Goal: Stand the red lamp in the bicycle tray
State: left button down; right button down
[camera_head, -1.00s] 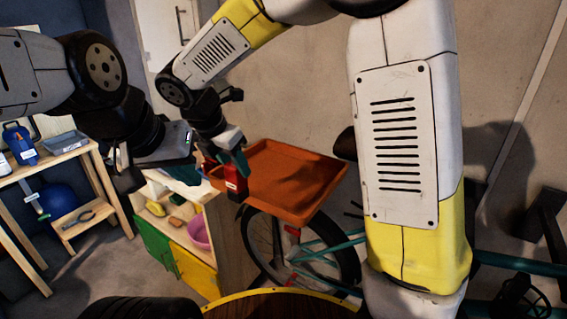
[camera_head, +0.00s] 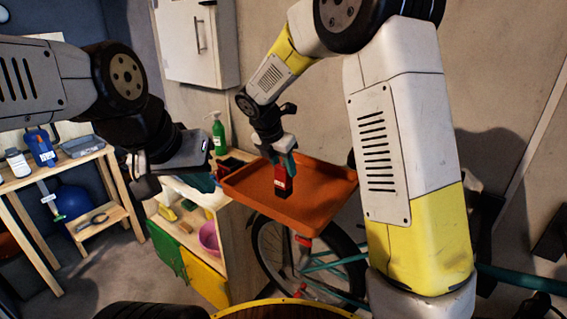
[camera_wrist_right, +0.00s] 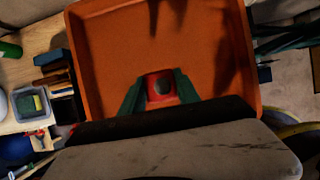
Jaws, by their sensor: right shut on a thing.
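The red lamp (camera_head: 283,184) is a small upright red block with a dark lower part and a pale label. My right gripper (camera_head: 281,163) is shut on its top, and the lamp shows between the teal fingers in the right wrist view (camera_wrist_right: 158,86). The bicycle tray (camera_head: 322,207) is a shallow orange tray above a bicycle wheel; it also fills much of the wrist view (camera_wrist_right: 110,50). The lamp is within the tray's outline; I cannot tell whether its base touches the floor.
A wooden cabinet (camera_head: 229,240) with green and yellow doors and a pink bowl (camera_head: 209,238) stands left of the tray. A green spray bottle (camera_head: 217,132) is behind it. A wooden bench (camera_head: 100,167) is at far left. The tray floor around the lamp looks clear.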

jog(key=shift+f, duration=0.15)
jog(key=c, duration=0.9)
grip_release()
jog(key=v, duration=1.2)
jog(key=s+d+r+m+y, duration=0.3)
jog(key=s+d+m, duration=0.7)
jog(key=d+m, duration=0.25)
jog(key=shift+s+d+f+m+t+y, duration=0.35)
jog(key=shift+s+d+m, duration=0.4)
jog(key=shift+s+m, duration=1.6)
jog(key=shift+s+d+f+m+t+y, duration=0.25)
jog(key=shift+s+d+m+t, duration=0.35)
jog(key=shift+s+m, duration=1.8)
jog(key=shift+s+d+f+m+t+y, duration=0.35)
jog(key=shift+s+d+m, duration=0.9)
jog(key=shift+m, duration=1.85)
jog(key=shift+s+a+r, duration=0.15)
jog(key=shift+s+a, duration=0.2)
jog(key=shift+a, duration=0.05)
